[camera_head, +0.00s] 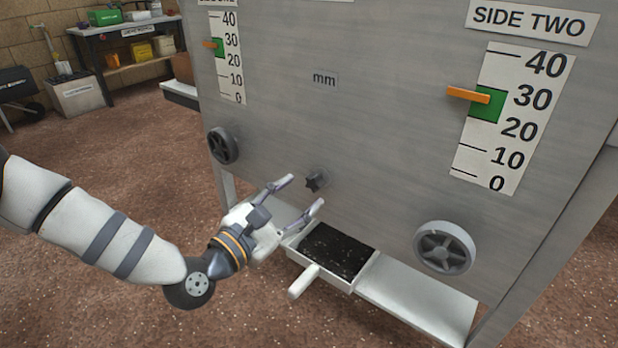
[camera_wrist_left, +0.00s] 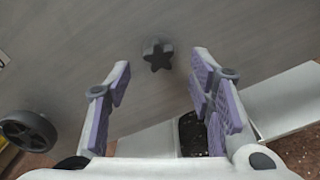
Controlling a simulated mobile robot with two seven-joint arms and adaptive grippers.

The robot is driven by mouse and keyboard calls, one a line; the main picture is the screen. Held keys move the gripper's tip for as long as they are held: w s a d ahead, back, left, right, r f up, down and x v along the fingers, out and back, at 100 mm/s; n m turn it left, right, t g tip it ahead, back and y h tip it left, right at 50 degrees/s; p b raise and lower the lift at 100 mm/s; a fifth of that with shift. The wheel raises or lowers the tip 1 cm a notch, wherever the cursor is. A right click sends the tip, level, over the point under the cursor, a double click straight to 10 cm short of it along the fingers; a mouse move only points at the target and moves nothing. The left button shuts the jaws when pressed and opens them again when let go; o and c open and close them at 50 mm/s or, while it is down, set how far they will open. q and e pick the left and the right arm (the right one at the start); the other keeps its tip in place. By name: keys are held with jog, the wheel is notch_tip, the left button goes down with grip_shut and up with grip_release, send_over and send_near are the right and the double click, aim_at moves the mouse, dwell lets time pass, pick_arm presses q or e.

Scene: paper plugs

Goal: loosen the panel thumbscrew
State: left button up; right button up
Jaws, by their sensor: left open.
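The panel thumbscrew (camera_head: 317,180) is a small dark star-shaped knob on the lower middle of the grey metal panel (camera_head: 370,130). It also shows in the left wrist view (camera_wrist_left: 158,57), above and between the fingertips. My left gripper (camera_head: 306,195) is open and empty, with its fingers pointing at the panel just below and in front of the thumbscrew. The fingers are apart from the knob. In the left wrist view my left gripper (camera_wrist_left: 160,72) has its purple-padded fingers spread wide. My right gripper is not in view.
A dark handwheel (camera_head: 223,145) is left of the thumbscrew and a grey handwheel (camera_head: 445,248) right of it. A white tray with dark contents (camera_head: 298,284) sits below on a pale ledge (camera_head: 420,300). Scales with orange pointers flank the panel. A workbench (camera_head: 125,45) stands far behind.

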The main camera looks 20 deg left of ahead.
aim_at(312, 185)
pick_arm(q)
jog(key=m, duration=0.1)
jog(key=m+p, duration=0.1)
jog(key=m, duration=0.3)
jog(key=shift+r+p, duration=0.3)
jog(key=shift+r, duration=0.05)
jog(key=shift+f+m, duration=0.15)
jog(key=shift+m, duration=0.45)
jog(key=shift+f, duration=0.15)
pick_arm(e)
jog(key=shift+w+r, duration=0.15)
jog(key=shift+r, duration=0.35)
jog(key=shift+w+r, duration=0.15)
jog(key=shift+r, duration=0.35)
pick_arm(q)
jog(key=shift+w+d+f+b, duration=0.15)
jog(key=shift+w+b, duration=0.15)
jog(key=shift+w, duration=0.15)
jog(key=shift+b+x, duration=0.65)
jog(key=shift+x, duration=0.85)
jog(key=c, duration=1.1)
jog(key=shift+c, duration=0.2)
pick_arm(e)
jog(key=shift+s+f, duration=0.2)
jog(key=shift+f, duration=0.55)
